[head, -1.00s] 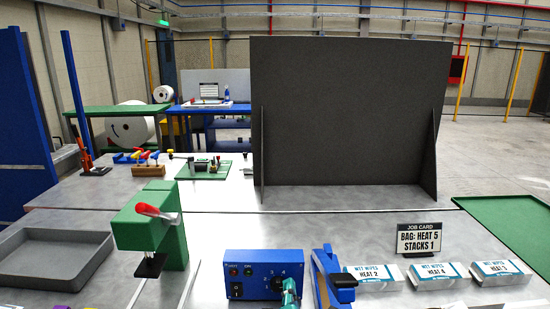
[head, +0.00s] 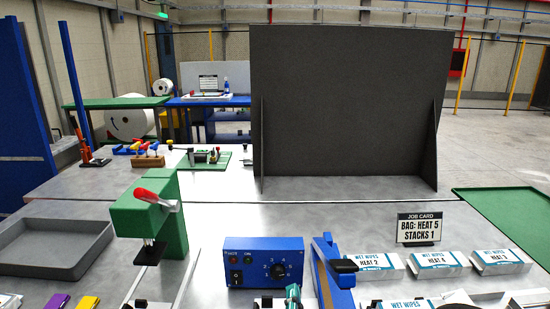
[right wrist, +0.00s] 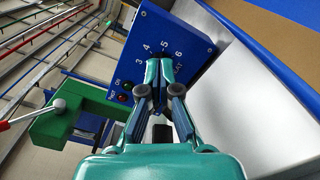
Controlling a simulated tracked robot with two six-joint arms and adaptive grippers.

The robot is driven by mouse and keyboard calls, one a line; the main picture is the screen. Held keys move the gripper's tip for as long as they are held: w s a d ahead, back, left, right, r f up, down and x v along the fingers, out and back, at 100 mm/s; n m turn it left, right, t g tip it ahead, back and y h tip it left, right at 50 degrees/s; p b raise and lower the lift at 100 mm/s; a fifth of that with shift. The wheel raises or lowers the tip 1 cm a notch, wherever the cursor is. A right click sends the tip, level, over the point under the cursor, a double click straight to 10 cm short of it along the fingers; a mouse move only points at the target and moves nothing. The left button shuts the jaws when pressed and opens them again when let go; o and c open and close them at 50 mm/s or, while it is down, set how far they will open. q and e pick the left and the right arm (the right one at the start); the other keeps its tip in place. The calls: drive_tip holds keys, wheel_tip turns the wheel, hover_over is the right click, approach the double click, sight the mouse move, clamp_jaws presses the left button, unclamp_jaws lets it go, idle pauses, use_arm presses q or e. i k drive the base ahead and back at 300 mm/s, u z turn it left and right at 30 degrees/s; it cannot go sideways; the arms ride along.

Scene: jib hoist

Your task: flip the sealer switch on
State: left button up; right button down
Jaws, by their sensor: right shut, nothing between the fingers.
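The blue sealer control box (head: 263,262) stands on the bench at bottom centre in the head view. Its dark rocker switch (head: 236,278) is at the left of its face, below two small lamps; I cannot tell its position. A black knob (head: 277,270) with a number scale is to its right. My right gripper (head: 292,293) is shut and empty, in front of the box's lower right. In the right wrist view, the shut fingers (right wrist: 160,68) point at the box face (right wrist: 186,38) and cover the dial's middle. My left gripper is not in view.
A green press with a red-tipped lever (head: 150,215) stands left of the box, near a grey tray (head: 50,262). Wet wipes packs (head: 440,265) and a job card (head: 419,229) are farther right.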

sight(236, 277)
drive_tip(key=k, duration=1)
